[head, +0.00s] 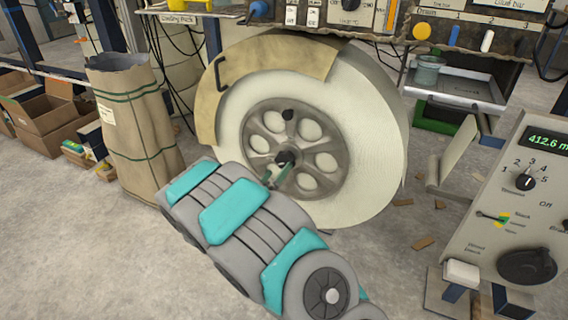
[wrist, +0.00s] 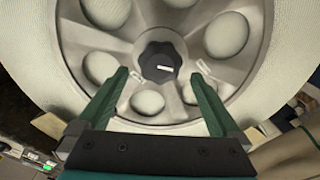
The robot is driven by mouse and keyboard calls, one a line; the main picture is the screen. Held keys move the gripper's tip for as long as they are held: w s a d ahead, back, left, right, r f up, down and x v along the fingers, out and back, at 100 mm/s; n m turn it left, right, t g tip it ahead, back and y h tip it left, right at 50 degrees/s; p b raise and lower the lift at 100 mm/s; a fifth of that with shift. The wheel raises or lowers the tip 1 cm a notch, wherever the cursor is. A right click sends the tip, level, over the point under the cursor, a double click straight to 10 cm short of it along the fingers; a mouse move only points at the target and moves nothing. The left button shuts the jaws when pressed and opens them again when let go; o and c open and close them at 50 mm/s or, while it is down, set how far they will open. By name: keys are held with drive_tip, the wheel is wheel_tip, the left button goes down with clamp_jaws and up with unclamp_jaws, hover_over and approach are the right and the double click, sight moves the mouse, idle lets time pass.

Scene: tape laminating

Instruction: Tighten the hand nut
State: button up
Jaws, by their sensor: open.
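The hand nut (wrist: 160,62) is a black lobed knob with a white mark at the centre of the grey spoked hub. In the head view the hand nut (head: 286,158) shows just beyond my fingertips, partly hidden by them. The hub (head: 262,140) sits in the middle of a large white wheel-shaped roll (head: 365,150). My gripper (wrist: 160,75) is open, with its two green fingers to the left and right of the nut and apart from it.
A second black knob (head: 288,115) is near the top of the hub. A tan guard (head: 270,64) covers the roll's upper left. A tall paper sack (head: 133,120) stands at left. A control panel (head: 510,200) stands at right, and a metal tray (head: 465,88) is behind it.

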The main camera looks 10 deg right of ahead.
sight(283, 164)
drive_tip(key=shift+x, duration=2.85)
drive_tip(key=c, duration=1.2)
